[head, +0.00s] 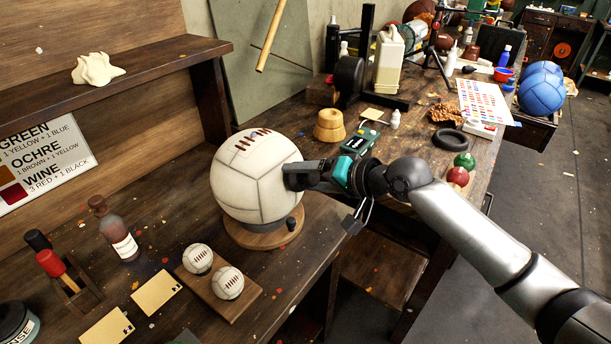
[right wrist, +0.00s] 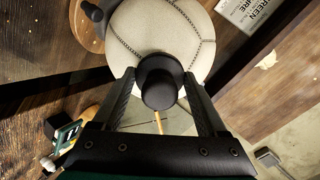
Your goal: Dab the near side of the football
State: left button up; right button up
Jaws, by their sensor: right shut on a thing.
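The football (head: 256,177) is large and cream-white with dark red lacing on top. It rests on a round wooden stand (head: 262,240) on the bench and also fills the top of the right wrist view (right wrist: 150,30). My right gripper (head: 298,176) is at the ball's right side. In the right wrist view its fingers are closed around a black, round-ended dabber (right wrist: 160,80). The dabber overlaps the ball in that view; I cannot tell whether it touches. My left gripper is not in view.
Two small white balls (head: 228,283) sit on a wooden board left of my arm. A brown bottle (head: 119,236) and a tool rack (head: 75,298) stand farther left. A dark peg (head: 291,223) stands on the round stand. A wooden cup shape (head: 330,125) stands behind the gripper.

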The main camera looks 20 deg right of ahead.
jog(key=p, duration=0.3)
dwell(4.0)
dwell(0.8)
jog(key=shift+p+v, duration=0.85)
jog(key=shift+v, duration=0.4)
jog(key=shift+p+v, duration=1.25)
jog(key=shift+v, duration=1.05)
